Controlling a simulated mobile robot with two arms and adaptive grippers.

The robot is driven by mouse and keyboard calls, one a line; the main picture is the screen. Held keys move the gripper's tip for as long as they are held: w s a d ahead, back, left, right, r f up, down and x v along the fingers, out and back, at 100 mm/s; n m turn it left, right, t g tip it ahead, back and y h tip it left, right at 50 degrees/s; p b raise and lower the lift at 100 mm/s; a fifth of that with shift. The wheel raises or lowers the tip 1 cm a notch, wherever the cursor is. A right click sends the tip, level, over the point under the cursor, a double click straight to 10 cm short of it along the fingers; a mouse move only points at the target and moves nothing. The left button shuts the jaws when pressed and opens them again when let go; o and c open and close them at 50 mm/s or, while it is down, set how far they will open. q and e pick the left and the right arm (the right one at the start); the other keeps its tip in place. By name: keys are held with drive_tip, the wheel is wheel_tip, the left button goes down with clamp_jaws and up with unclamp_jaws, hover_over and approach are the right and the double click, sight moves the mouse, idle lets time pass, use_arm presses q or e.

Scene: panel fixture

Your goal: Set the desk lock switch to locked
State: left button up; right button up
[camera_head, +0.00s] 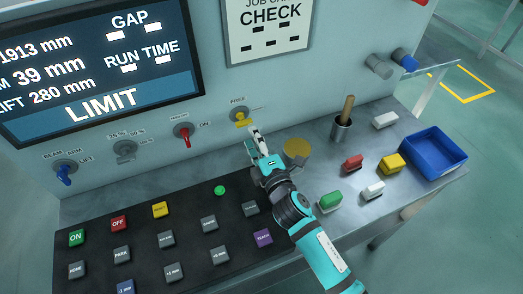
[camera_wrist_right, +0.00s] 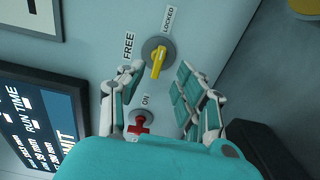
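The desk lock switch is a yellow handle on a round grey base, set on the upright panel; it shows in the head view (camera_head: 240,119) and the right wrist view (camera_wrist_right: 157,62). Its labels read FREE (camera_wrist_right: 129,46) and LOCKED (camera_wrist_right: 168,19). In the wrist view the handle runs up and down the picture, its upper end towards LOCKED; which end is the pointer I cannot tell. My right gripper (camera_head: 255,137) is open and empty, close to the switch. In the wrist view its fingers (camera_wrist_right: 160,82) stand apart on either side of the handle's lower end; contact is not clear. My left gripper is out of view.
A red ON switch (camera_head: 184,133) sits left of the lock switch. A desk with push buttons (camera_head: 160,209) lies below. At right are a cup with a stick (camera_head: 341,128), several coloured blocks and a blue tray (camera_head: 462,158). A yellow disc (camera_head: 297,148) lies beside my gripper.

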drive_tip(key=v, duration=0.5)
drive_tip(key=shift+s, duration=0.1)
idle(0.4)
